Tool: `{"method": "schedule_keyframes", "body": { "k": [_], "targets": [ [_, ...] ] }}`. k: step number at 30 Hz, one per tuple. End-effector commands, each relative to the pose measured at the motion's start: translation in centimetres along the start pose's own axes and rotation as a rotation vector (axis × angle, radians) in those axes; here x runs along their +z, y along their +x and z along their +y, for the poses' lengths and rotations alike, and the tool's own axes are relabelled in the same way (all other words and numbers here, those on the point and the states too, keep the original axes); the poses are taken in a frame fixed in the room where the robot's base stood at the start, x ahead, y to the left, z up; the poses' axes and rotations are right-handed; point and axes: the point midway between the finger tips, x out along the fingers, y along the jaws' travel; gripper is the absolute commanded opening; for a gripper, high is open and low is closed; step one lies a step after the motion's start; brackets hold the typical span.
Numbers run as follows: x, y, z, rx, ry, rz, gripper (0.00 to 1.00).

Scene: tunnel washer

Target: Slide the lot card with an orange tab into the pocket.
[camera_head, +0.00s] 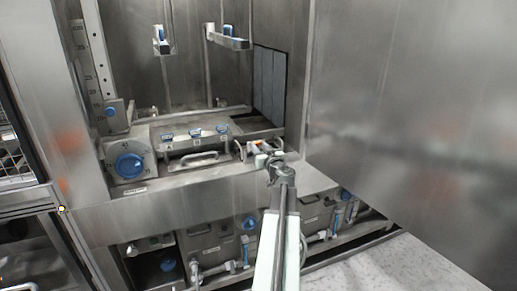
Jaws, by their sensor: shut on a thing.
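My gripper (264,158) is at the end of my arm, over the right end of the steel ledge. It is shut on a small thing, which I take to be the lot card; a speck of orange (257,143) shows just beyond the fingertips. The card's body is mostly hidden by the gripper and too small to make out. A small pale metal fitting (240,150) is close to the left of the fingertips. I cannot tell whether it is the pocket, or whether the card touches it.
A steel box with a bar handle (194,160) and several blue clips stands left of my gripper. A blue dial (130,165) is farther left. A large steel panel (410,130) closes the right side. Blue-tipped brackets (228,40) stick out above.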

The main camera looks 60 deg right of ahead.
Motion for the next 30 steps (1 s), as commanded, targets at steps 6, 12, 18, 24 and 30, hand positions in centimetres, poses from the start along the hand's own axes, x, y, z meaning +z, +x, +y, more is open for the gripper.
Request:
{"method": "schedule_keyframes", "body": {
  "k": [6, 12, 18, 24, 30],
  "targets": [
    [0.6, 0.0, 0.0, 0.0, 0.0, 0.0, 0.0],
    [0.7, -0.1, 0.1, 0.0, 0.0, 0.0, 0.0],
    [0.8, -0.1, 0.1, 0.0, 0.0, 0.0, 0.0],
    [1.1, -0.1, 0.1, 0.001, 0.0, 0.0, 0.0],
    [1.5, -0.1, 0.1, 0.001, 0.0, 0.0, 0.0]
  ]
}}
